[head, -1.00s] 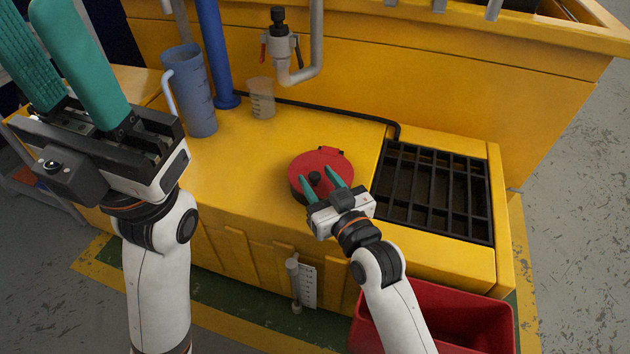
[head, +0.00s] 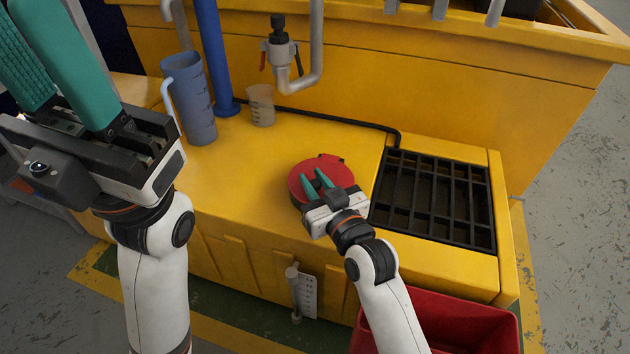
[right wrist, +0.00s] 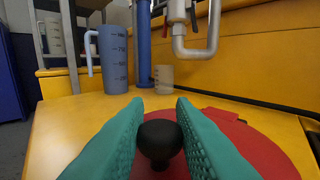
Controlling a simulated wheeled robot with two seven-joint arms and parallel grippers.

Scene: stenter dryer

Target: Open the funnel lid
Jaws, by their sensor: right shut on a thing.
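The funnel lid (head: 334,172) is a round red disc lying on the yellow machine top, with a hinge tab at its far edge. It looks closed. In the right wrist view the lid (right wrist: 262,148) fills the lower right, and its black knob (right wrist: 159,140) sits between the teal fingers. My right gripper (head: 318,182) is over the lid and shut on the knob, which the fingers mostly hide in the head view. My left gripper (head: 60,60) is raised at the upper left, away from the lid, with its two teal fingers apart and nothing between them.
A blue measuring jug (head: 194,105) and a small clear beaker (head: 261,104) stand behind the lid, near a blue pipe (head: 216,60) and a tap (head: 281,50). A black grate (head: 435,195) lies right of the lid. A red bin (head: 455,320) is below.

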